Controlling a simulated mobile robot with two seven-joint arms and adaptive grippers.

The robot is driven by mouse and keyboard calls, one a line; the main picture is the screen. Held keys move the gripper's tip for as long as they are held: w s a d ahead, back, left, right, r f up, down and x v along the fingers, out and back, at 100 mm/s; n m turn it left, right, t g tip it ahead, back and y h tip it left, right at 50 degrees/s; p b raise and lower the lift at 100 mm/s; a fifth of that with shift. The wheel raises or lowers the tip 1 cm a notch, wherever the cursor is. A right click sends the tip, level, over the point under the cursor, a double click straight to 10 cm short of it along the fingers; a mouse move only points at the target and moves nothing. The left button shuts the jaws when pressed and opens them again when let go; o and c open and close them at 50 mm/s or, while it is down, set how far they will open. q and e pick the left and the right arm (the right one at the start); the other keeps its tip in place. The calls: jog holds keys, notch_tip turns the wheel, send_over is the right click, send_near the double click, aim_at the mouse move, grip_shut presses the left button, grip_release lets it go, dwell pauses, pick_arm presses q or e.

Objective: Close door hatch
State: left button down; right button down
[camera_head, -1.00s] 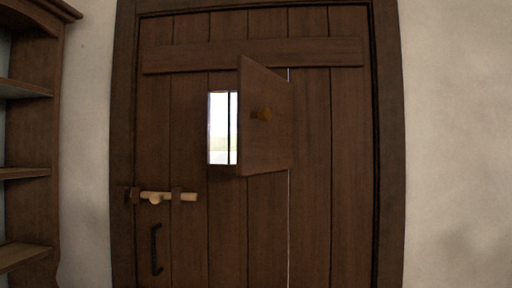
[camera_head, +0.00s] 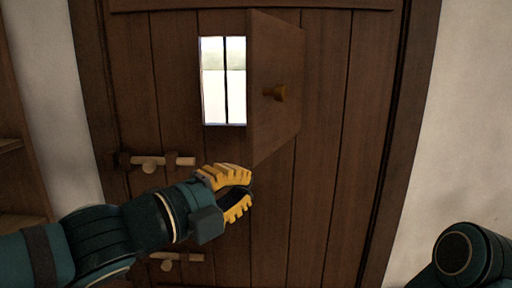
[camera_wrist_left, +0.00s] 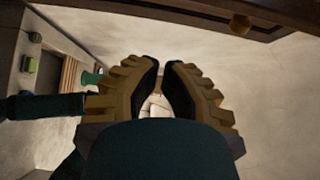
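The hatch (camera_head: 284,60) is a dark wooden panel standing open from the door (camera_head: 325,180). Its left edge is swung out towards me, and its right edge is near the door. The bright window opening (camera_head: 222,80) shows left of the panel. My left gripper (camera_head: 249,190) is below the hatch's lower left edge, apart from it and empty. In the left wrist view its fingers (camera_wrist_left: 162,70) are partly spread with a narrow gap, and the knob (camera_wrist_left: 240,24) shows at the top.
A wooden bolt (camera_head: 165,161) crosses the door left of the hatch, and another (camera_head: 177,257) is lower down. Shelves (camera_head: 20,160) stand at the left. Part of my right arm shows at the lower right. Pale wall (camera_head: 465,120) lies right of the door.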

pick_arm(q)
jog(key=b+x, duration=0.2)
jog(key=x, duration=0.8)
jog(key=a+p, duration=0.1)
jog(key=w+a+p, duration=0.1)
jog(key=a+p, duration=0.1)
jog(key=shift+w+a, duration=0.25)
jog(key=shift+w, duration=0.05)
jog(key=shift+s, duration=0.1)
jog(key=shift+a, duration=0.1)
